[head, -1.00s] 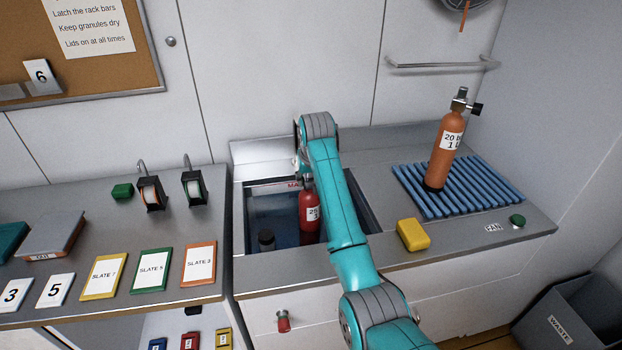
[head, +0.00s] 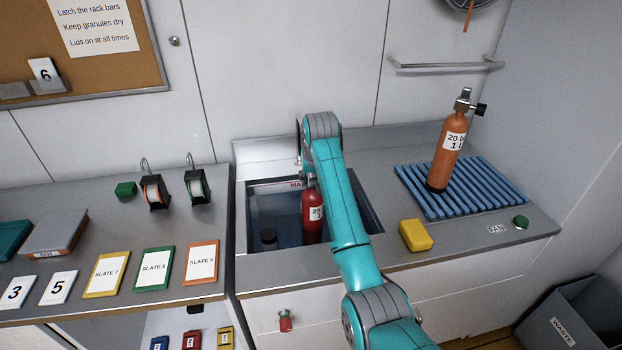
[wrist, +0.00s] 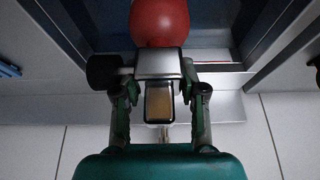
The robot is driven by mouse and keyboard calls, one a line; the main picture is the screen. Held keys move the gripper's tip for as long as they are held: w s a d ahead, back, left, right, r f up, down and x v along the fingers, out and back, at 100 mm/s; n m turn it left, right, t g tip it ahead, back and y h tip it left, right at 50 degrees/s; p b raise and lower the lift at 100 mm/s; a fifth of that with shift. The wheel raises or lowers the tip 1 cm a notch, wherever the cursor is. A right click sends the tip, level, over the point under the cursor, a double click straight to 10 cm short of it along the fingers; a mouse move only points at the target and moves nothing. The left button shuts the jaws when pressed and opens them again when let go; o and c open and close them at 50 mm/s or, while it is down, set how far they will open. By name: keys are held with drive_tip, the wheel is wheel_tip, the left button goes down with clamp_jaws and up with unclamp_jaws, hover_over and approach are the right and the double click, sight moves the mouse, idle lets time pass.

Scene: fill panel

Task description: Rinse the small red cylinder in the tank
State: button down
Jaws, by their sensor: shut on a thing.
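The small red cylinder (head: 312,212) with a white label is upright inside the sunken tank (head: 262,208) in the head view. Part of it is behind my arm. In the wrist view the red cylinder (wrist: 160,20) shows at the top, with its metal valve and black knob between the fingers. My gripper (wrist: 160,98) is shut on the valve. In the head view my gripper is mostly hidden by my arm. I cannot tell whether the cylinder touches the tank floor.
A yellow sponge-like block (head: 415,235) lies right of the tank. An orange cylinder (head: 447,150) stands on a blue slatted rack (head: 480,195). Slates and two reels (head: 154,191) lie on the left counter.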

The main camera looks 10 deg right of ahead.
drive_tip(key=shift+d+r, duration=0.25)
drive_tip(key=shift+d, duration=0.65)
drive_tip(key=shift+a, duration=1.25)
idle(1.4)
drive_tip(key=shift+d, duration=0.15)
idle(0.3)
